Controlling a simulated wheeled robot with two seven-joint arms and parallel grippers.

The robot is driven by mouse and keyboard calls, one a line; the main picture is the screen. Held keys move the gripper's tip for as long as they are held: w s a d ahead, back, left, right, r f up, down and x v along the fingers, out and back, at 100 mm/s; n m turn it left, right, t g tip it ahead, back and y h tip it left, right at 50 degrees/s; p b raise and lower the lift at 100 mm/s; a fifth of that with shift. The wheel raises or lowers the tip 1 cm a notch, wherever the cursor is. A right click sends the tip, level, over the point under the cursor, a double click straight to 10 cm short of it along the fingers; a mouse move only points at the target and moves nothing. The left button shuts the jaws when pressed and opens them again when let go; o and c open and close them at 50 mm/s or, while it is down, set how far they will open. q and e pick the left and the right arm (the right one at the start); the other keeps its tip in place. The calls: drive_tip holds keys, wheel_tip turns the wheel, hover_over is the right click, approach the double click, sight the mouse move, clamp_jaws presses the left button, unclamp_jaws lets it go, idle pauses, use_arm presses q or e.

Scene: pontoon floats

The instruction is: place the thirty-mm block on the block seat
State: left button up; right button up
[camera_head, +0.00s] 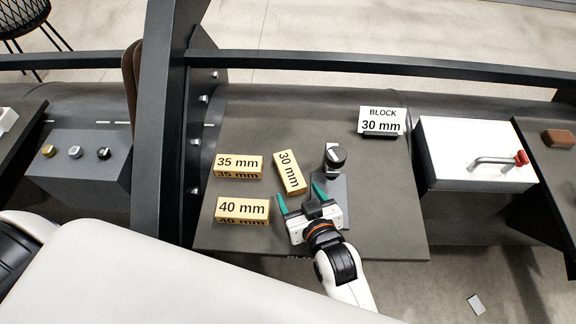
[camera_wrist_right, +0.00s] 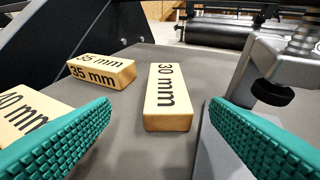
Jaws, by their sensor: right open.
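The thirty-mm block (camera_head: 289,172), a tan bar marked "30 mm", lies on the dark grey table. It also shows in the right wrist view (camera_wrist_right: 167,98), lying lengthwise ahead between the two green fingers. My right gripper (camera_head: 300,194) is open and empty, with its fingertips just short of the block's near end. To the right of the block stands a grey metal fixture (camera_head: 334,185) with a black-and-silver knob on top; its base is partly hidden by the gripper. I cannot tell which part is the block seat. My left gripper is not in view.
A 35 mm block (camera_head: 239,166) and a 40 mm block (camera_head: 242,211) lie to the left. A sign (camera_head: 382,121) reading "BLOCK 30 mm" stands at the back right. A white box (camera_head: 470,150) with a red-tipped handle is right of the table. A dark post (camera_head: 165,130) rises at left.

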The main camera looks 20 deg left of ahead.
sight(292, 175)
drive_tip(key=x, duration=0.3)
drive_tip(key=shift+w+f, duration=0.15)
drive_tip(key=shift+w, duration=0.05)
drive_tip(key=x, duration=0.5)
drive_tip(key=shift+w+d+b, duration=0.15)
drive_tip(key=shift+w+b, duration=0.25)
drive_tip(key=c, duration=1.1)
